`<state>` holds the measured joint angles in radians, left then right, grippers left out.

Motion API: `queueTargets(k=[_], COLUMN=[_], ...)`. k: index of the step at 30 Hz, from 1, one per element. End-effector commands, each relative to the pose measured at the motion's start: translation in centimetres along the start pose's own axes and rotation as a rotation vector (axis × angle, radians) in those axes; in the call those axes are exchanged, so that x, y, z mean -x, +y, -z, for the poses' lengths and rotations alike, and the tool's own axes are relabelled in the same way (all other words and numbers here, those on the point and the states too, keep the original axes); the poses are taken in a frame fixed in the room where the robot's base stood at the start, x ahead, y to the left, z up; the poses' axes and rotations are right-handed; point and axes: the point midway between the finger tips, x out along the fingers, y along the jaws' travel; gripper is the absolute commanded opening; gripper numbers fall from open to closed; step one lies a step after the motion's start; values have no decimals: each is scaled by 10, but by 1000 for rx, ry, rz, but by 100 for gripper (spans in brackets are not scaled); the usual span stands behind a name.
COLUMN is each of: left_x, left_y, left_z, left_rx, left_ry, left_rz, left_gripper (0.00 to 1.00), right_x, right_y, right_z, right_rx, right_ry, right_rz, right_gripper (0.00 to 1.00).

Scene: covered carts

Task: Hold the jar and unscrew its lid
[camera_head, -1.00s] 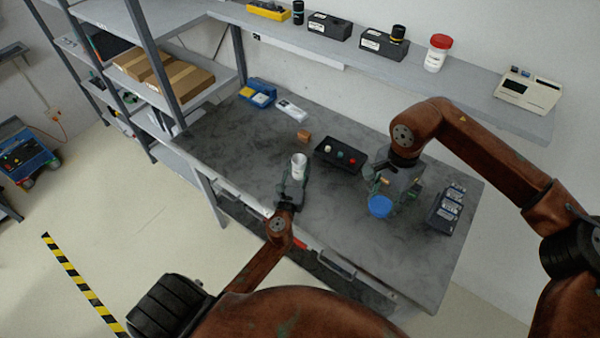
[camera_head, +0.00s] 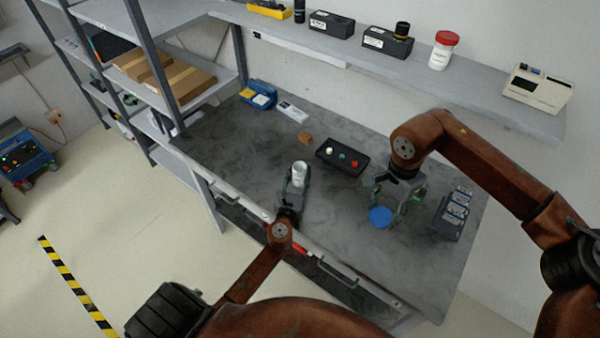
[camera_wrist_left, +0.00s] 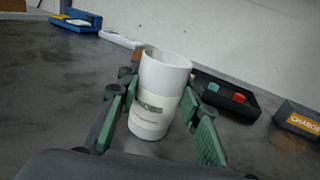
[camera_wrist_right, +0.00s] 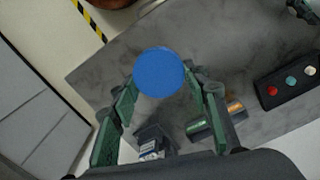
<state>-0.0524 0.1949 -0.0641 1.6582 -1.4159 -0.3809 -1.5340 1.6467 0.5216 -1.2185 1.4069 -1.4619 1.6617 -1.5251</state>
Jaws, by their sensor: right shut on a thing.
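The white jar (camera_head: 300,174) stands on the grey worktable with its top uncovered. In the left wrist view the jar (camera_wrist_left: 158,100) shows a printed label and an open rim. My left gripper (camera_head: 298,182) is around its lower part, one finger on each side; in the left wrist view a gap shows beside the left finger, so it looks open. The blue lid (camera_head: 380,217) is apart from the jar, to its right. My right gripper (camera_head: 388,206) is shut on the lid, which shows as a blue disc (camera_wrist_right: 159,72) between its fingertips.
A black tray with coloured knobs (camera_head: 342,157) lies behind and between the grippers. A dark rack of labelled items (camera_head: 452,215) stands right of the right gripper. A small brown block (camera_head: 305,138) lies behind the jar. A red-lidded white tub (camera_head: 442,50) is on the shelf.

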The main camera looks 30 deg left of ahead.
Motion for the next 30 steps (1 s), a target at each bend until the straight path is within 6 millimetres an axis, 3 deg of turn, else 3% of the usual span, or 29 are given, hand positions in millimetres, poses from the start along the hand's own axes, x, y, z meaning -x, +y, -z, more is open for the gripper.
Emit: queueTargets(k=[8,19,30], left_x=[0,2,75], left_y=[0,0,0], left_z=[0,-5,-1], left_rx=[0,-1,-1], left_ry=[1,1,3], left_rz=[0,0,0], left_gripper=[51,51,51], right_x=[0,5,0], right_y=[0,0,0], right_z=[0,0,0], right_rx=[0,0,0], right_ry=[0,1,0], right_rz=[0,0,0], right_gripper=[14,14,14])
